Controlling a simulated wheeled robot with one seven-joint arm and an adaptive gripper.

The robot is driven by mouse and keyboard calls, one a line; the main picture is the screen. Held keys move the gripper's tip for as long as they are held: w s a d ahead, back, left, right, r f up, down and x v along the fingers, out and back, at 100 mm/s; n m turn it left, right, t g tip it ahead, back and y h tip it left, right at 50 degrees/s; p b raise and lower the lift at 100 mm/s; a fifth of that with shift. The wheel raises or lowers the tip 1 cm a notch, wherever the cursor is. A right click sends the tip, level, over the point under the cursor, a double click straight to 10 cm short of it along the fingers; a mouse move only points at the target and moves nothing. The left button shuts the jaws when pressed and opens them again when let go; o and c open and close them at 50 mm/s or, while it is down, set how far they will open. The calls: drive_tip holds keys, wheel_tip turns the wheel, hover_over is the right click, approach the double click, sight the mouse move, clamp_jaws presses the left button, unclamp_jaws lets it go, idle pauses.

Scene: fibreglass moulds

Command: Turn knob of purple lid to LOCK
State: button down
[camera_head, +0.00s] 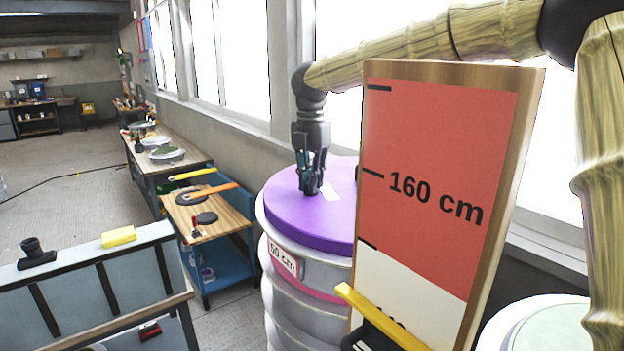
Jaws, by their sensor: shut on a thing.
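The purple lid (287,223) lies flat on top of a tall pale drum (310,275) in the middle of the view. A small white mark (333,191) shows on the lid just right of the fingers. I cannot read any LOCK wording or tell which way the knob is turned.
A wood-edged board (430,190) marked "160 cm" stands in front and hides the lid's right part. A pale green-topped drum (550,325) is at lower right. A blue cart (215,230) with a wooden top and a long workbench (165,160) stand left. Floor further left is open.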

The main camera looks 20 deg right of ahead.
drive_tip(key=c, duration=1.5)
unclamp_jaws()
wheel_tip(320, 180, up, 12)
drive_tip(key=shift+r, duration=0.1)
drive_tip(key=shift+d, duration=0.1)
